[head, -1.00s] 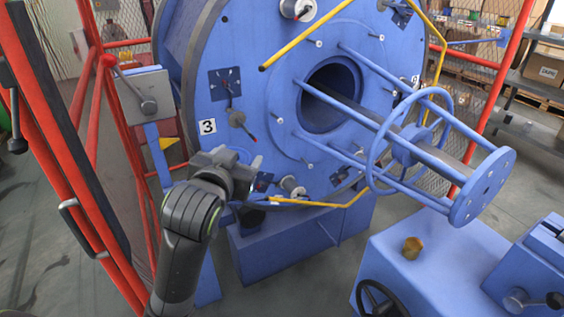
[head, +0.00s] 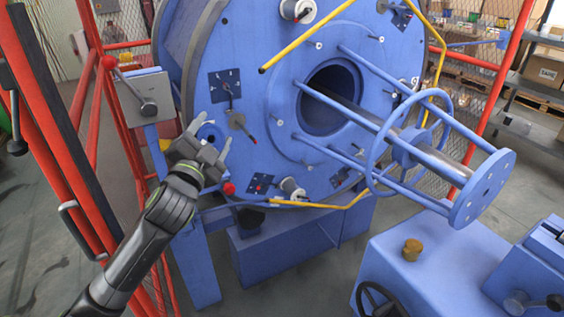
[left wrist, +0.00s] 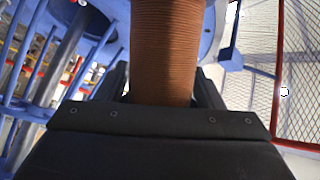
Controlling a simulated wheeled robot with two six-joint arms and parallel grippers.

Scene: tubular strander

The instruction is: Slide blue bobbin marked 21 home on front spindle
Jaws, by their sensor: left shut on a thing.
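The number 21 cannot be read. The front spindle cannot be made out behind the gripper and bobbin, nor can I tell whether the bobbin is on it. My right gripper is not in view.
The blue drum (head: 262,90) carries other bobbins at its top (head: 297,9) and bottom (head: 292,188). A yellow bar (head: 310,36) crosses in front. A grey lever box (head: 148,98) and red fence posts stand left. A blue cage (head: 425,145) juts out right.

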